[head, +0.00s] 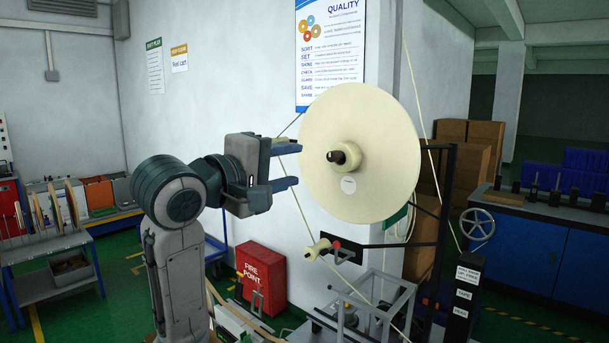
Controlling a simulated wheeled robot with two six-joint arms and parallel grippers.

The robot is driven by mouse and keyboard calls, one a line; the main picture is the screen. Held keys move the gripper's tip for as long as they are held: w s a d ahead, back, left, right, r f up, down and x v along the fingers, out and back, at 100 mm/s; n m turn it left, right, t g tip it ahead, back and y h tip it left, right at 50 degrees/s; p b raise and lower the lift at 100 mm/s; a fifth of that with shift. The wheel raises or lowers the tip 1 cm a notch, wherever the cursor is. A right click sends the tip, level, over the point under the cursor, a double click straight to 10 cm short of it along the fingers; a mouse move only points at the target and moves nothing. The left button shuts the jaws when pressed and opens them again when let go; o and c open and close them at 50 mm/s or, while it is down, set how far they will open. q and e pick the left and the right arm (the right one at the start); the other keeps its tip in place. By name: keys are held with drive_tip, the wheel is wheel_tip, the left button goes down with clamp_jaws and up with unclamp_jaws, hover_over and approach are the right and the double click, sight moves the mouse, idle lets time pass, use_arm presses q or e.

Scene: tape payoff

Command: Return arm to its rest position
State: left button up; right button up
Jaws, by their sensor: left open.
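My left arm comes up from the lower left of the head view. Its gripper (298,165) is open, with two blue fingers pointing right, one above the other. Nothing shows between the fingers. The large cream reel (378,135) sits upright on a dark spindle (342,157) just right of the fingertips. The fingertips are close to the reel's left edge; I cannot tell whether they touch it. A thin pale tape (298,205) runs down past the fingers to a small roller (317,250) below the reel. My right gripper is not in view.
A grey metal frame (375,320) stands below the reel, with a labelled black post (467,295) beside it. A red fire point box (262,277) stands behind my arm. A cart (55,255) with upright discs is at left, and a blue workbench (540,245) at right.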

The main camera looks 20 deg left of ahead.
use_arm(q)
drive_tip(key=shift+s+a, duration=0.1)
drive_tip(key=shift+s, duration=0.4)
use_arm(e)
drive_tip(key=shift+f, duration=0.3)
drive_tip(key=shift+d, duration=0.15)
